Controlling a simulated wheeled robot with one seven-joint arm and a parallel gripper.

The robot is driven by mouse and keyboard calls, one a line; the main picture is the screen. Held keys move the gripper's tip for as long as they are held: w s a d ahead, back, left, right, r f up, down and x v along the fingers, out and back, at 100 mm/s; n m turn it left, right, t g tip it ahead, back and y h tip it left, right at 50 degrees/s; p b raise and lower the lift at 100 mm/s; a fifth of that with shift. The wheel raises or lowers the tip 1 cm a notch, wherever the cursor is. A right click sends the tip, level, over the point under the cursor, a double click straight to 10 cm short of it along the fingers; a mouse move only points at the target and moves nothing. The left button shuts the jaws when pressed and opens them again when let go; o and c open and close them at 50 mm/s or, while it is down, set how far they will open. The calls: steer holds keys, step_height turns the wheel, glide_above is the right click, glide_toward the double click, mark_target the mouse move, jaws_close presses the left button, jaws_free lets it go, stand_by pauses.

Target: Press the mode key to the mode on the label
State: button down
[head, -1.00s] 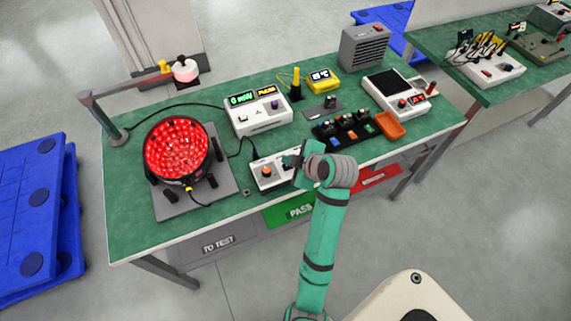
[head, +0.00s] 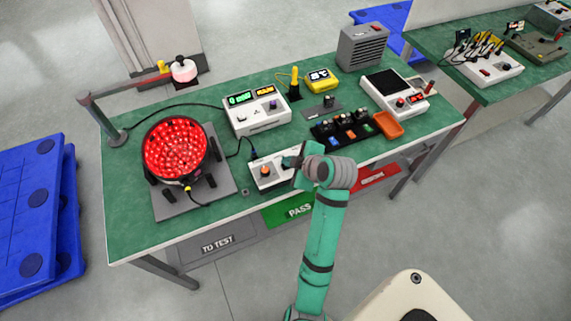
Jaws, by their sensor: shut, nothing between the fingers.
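A white control box (head: 262,183) with an orange knob (head: 265,170) stands at the front middle of the green bench. My gripper (head: 290,161) is shut and empty, low over the right part of this box; its fingers and wrist hide that part, so I cannot tell whether they touch a key. Behind it stands a white meter (head: 262,127) with a green readout (head: 240,98), an amber readout (head: 265,90) and a dark purple knob (head: 273,104). A round lamp (head: 176,149) glows red on a grey plate at left. No label naming a mode is readable here.
A black tray of small parts (head: 322,131), an orange dish (head: 389,126), a white device with a dark top (head: 395,92) and a grey heater-like box (head: 363,45) fill the bench's right. A pole with a jointed arm (head: 107,122) stands at the left corner.

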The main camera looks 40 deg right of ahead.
steer(key=shift+w+f, duration=0.15)
steer(key=shift+w, duration=0.05)
steer(key=shift+a, duration=0.2)
steer(key=shift+s+d+r, duration=0.2)
steer(key=shift+s+d, duration=0.05)
steer(key=shift+d, duration=0.1)
steer(key=shift+s+d+r, duration=0.15)
steer(key=shift+s+r, duration=0.05)
steer(key=shift+r, duration=0.45)
